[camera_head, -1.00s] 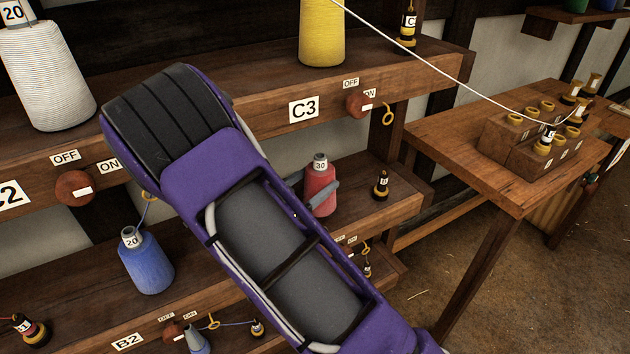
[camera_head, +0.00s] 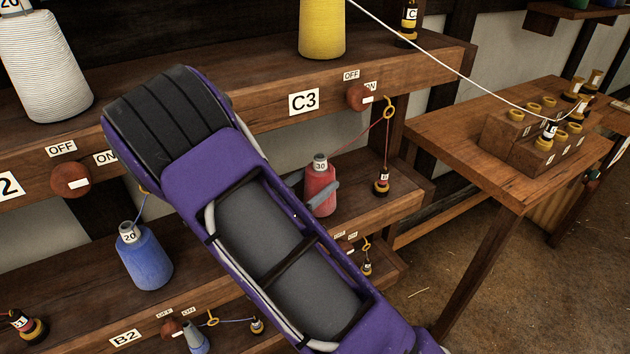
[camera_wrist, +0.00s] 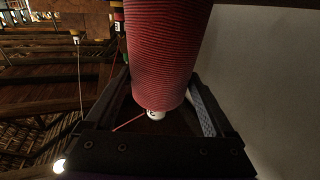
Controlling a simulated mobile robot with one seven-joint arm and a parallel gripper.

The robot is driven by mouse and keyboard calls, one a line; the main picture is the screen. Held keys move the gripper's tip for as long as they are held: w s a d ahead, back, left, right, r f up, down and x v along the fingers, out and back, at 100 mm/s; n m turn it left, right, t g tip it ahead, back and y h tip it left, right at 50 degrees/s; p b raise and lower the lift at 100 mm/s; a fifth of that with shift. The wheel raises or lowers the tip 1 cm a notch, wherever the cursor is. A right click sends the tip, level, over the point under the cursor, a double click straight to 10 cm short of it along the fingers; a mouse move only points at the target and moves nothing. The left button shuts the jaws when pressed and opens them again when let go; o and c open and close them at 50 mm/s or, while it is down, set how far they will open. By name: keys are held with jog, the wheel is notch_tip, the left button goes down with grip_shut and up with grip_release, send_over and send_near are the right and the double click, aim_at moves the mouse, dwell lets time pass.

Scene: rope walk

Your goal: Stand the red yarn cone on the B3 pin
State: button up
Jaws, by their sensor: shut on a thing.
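The red yarn cone (camera_head: 320,190), tagged 30, stands upright at the middle shelf (camera_head: 365,226), below the C3 sign. My gripper (camera_head: 324,194) is shut on it; in the head view one grey finger shows across its side and my arm hides the rest. In the wrist view the red cone (camera_wrist: 165,50) fills the space between the jaws (camera_wrist: 155,115), its narrow tagged end towards the palm. The B3 pin and its label are not visible. I cannot tell whether the cone's base touches the shelf. A red thread runs from the ring (camera_head: 389,105) to a small bobbin (camera_head: 381,183).
A yellow cone (camera_head: 322,30) and a white cone (camera_head: 42,70) stand on the upper shelf. A blue cone (camera_head: 144,257) stands lower left. Red knobs (camera_head: 359,97) jut from the beam above. A side table (camera_head: 440,140) with bobbin blocks is at right.

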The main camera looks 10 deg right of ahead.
jog(key=o, duration=1.3)
jog(key=shift+c, duration=0.2)
jog(key=shift+a, duration=0.1)
jog(key=shift+p+v, duration=0.65)
jog(key=shift+v, duration=4.8)
